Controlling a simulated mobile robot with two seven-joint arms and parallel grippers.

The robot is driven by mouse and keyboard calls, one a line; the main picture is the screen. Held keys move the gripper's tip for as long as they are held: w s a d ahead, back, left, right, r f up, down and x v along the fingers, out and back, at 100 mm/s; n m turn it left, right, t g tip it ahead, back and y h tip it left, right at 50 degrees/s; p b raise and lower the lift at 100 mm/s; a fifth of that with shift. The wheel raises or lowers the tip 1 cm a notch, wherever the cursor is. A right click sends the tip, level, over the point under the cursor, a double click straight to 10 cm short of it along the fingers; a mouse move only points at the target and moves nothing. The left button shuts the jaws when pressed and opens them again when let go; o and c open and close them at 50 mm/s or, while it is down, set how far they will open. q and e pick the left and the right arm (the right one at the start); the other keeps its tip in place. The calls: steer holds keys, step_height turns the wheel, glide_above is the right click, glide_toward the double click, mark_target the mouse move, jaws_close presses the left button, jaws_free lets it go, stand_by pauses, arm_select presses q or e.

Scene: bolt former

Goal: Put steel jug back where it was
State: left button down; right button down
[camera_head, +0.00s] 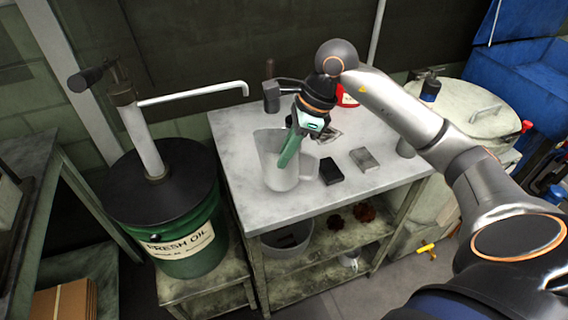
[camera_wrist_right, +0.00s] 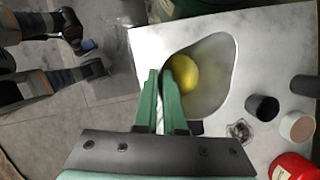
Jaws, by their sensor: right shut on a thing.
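The steel jug (camera_head: 272,165) is a pale grey, open-topped jug over the front left part of the metal table, with its handle toward the right. In the right wrist view the jug (camera_wrist_right: 218,75) shows from above, with something yellow (camera_wrist_right: 184,70) inside. My right gripper (camera_head: 287,158) reaches down from above, its green fingers at the jug. In the right wrist view its fingers (camera_wrist_right: 168,85) are closed at the jug's near edge. The exact grip is partly hidden, and I cannot tell whether the jug's base touches the table. My left gripper is not in view.
A dark block (camera_head: 330,171) and a grey block (camera_head: 364,159) lie right of the jug on the table (camera_head: 320,199). A green oil drum (camera_head: 185,240) with a pump stands left. A red container (camera_head: 347,97) is behind. The table's front right is clear.

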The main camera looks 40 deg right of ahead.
steer(key=shift+w+f, duration=0.25)
steer(key=shift+f, duration=0.1)
steer(key=shift+w+d+f, duration=0.1)
steer(key=shift+w+f, duration=0.05)
steer(key=shift+f, duration=1.5)
steer(key=shift+f, duration=0.2)
steer(key=c, duration=1)
jaws_free()
steer(key=shift+r, duration=0.1)
steer(key=shift+r, duration=0.25)
steer(key=v, duration=1.1)
steer(key=shift+d+r+p, duration=0.2)
steer(key=shift+r+p, duration=0.1)
steer(key=shift+p, duration=0.05)
